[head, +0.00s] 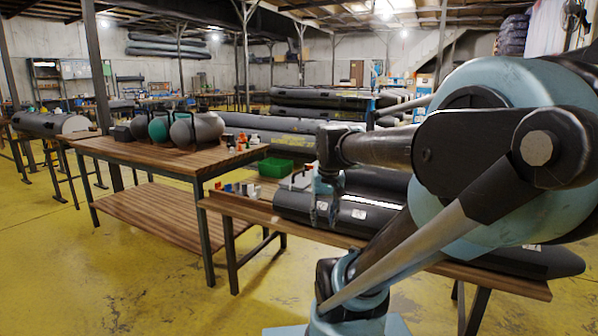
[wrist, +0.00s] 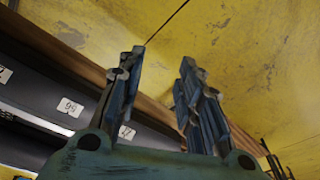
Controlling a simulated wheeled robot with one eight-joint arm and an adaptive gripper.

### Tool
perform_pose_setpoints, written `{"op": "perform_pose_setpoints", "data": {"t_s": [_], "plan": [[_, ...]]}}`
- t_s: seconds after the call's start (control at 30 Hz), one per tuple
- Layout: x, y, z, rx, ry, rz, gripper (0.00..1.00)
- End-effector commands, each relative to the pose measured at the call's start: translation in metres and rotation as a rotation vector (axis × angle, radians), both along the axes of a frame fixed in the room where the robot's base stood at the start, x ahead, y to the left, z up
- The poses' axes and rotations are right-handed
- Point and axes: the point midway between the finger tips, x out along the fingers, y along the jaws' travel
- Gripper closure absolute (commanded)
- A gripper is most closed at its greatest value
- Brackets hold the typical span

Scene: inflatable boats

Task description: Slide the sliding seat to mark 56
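A dark grey inflatable tube (head: 375,217) lies along the wooden bench, with small white labels on its side. In the wrist view, the tube (wrist: 40,98) crosses the left side; one label (wrist: 70,107) seems to read 94 or 99, and another (wrist: 126,131) is partly behind a finger. My gripper (head: 324,224) points down in front of the tube in the head view. In the wrist view my gripper (wrist: 161,55) has its two fingers apart with nothing between them. I cannot make out the sliding seat or a label reading 56; my arm hides part of the tube.
The tube's bench (head: 262,208) has a wooden edge. A green crate (head: 276,167) and small bottles stand near its far end. A second wooden table (head: 150,151) at left holds rounded tanks. Yellow floor (head: 130,290) is open in front.

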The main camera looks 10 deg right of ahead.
Motion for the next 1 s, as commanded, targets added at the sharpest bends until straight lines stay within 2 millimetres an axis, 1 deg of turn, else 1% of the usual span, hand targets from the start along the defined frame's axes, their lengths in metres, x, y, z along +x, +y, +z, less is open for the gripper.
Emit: {"op": "perform_pose_setpoints", "data": {"t_s": [0.03, 0.17, 0.2, 0.37, 0.5, 0.57, 0.7, 0.87, 0.9, 0.97, 1.0], "plan": [[0.016, 0.000, 0.015, 0.008, 0.003, -0.018, 0.67], [0.055, 0.001, 0.049, 0.030, 0.013, -0.067, 0.67], [0.068, 0.001, 0.059, 0.036, 0.016, -0.082, 0.67], [0.120, 0.001, 0.093, 0.061, 0.026, -0.143, 0.67], [0.167, 0.000, 0.119, 0.084, 0.038, -0.195, 0.67], [0.187, -0.001, 0.129, 0.092, 0.042, -0.217, 0.67], [0.235, -0.003, 0.148, 0.114, 0.054, -0.270, 0.67], [0.291, -0.006, 0.164, 0.138, 0.067, -0.330, 0.67], [0.305, -0.007, 0.167, 0.144, 0.071, -0.346, 0.67], [0.326, -0.009, 0.171, 0.153, 0.076, -0.368, 0.67], [0.339, -0.010, 0.173, 0.159, 0.080, -0.384, 0.67]]}}
